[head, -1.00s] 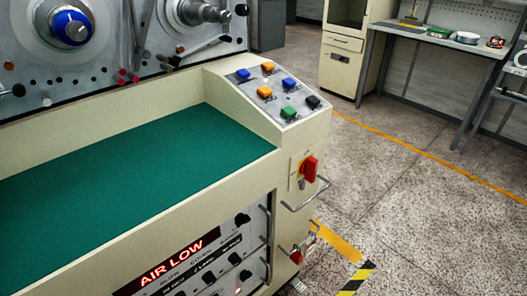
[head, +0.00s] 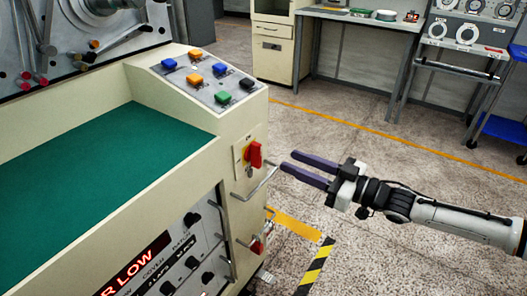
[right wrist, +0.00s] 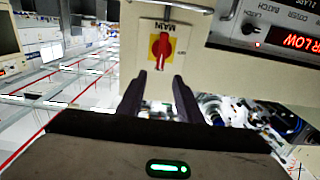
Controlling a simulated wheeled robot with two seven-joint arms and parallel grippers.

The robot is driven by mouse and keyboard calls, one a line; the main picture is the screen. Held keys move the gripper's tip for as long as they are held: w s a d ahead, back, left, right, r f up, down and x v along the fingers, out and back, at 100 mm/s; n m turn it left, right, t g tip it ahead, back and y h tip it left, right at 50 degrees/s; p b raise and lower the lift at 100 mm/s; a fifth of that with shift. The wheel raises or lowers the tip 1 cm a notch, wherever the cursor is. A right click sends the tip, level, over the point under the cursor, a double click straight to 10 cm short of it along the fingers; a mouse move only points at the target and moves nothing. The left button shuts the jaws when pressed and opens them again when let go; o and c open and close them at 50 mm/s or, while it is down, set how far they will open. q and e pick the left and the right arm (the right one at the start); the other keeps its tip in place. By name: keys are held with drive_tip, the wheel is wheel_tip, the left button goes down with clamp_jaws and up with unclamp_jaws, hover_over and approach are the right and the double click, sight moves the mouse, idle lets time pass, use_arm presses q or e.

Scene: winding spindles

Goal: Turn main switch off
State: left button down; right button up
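The main switch is a red rotary handle (head: 255,155) on a yellow plate, on the end face of the cream machine. In the right wrist view the red handle (right wrist: 161,47) sits on its yellow plate below the word MAIN, which appears upside down. My right gripper (head: 288,162) is open and empty, to the right of the switch and apart from it. In the right wrist view its two dark fingers (right wrist: 156,82) point toward the switch, with the handle between their lines. My left gripper is not in view.
A metal bar handle (head: 258,185) juts out just below the switch. A second red knob (head: 256,246) sits lower on the machine. Push buttons (head: 222,97) top the sloped panel. The speckled floor to the right is free up to the bench (head: 350,17).

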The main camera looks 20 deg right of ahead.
sight(260, 149)
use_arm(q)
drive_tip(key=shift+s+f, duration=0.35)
use_arm(e)
drive_tip(key=x, duration=1)
drive_tip(key=shift+c, duration=0.5)
drive_tip(key=c, duration=0.7)
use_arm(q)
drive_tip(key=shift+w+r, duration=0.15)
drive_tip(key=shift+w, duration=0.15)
use_arm(e)
clamp_jaws()
